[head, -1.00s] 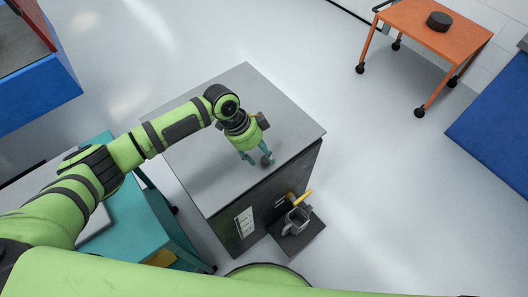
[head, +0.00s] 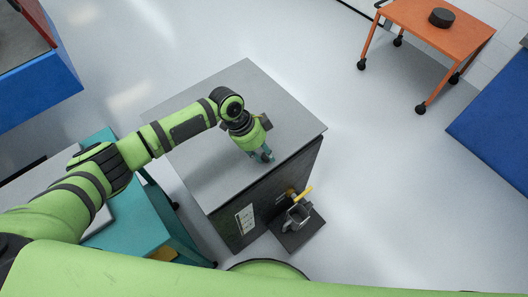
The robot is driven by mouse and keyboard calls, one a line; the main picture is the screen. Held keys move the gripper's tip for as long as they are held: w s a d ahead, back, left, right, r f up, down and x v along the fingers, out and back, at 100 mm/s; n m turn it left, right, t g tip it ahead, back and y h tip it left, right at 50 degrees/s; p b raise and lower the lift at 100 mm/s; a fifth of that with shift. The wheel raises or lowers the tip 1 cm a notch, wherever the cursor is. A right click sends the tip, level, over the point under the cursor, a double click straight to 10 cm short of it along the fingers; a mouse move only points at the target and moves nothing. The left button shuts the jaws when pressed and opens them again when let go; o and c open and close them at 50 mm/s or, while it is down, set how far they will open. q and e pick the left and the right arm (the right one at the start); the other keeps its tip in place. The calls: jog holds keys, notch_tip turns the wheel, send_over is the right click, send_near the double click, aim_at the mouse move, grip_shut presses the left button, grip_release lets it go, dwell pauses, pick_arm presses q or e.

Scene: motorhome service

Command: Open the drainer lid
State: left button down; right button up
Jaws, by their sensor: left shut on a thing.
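A grey-topped cabinet (head: 200,160) with a dark front stands in the middle of the head view. My left gripper (head: 262,157) reaches down over its top near the front edge. Its teal fingers are shut on a small dark knob (head: 267,157), which they partly hide. I cannot make out a separate lid outline on the grey top, nor whether the knob is joined to one. My right gripper is not in view.
Low on the cabinet front, a grey jug-like container (head: 296,217) stands on a dark shelf (head: 303,238) by a yellow handle (head: 303,193). A teal cart (head: 150,222) is at left. An orange wheeled table (head: 428,32) holds a black disc (head: 441,17).

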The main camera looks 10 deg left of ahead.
pick_arm(q)
jog(key=w+a+r+h+p, duration=0.1)
jog(key=w+a+r+p, duration=0.1)
jog(key=r, duration=0.9)
jog(key=w+a+r+g+h+p, duration=0.1)
jog(key=w+a+r, duration=0.4)
jog(key=r, duration=0.6)
jog(key=shift+r+g+p, duration=0.3)
jog(key=shift+p, duration=0.5)
jog(key=shift+w+a, duration=0.1)
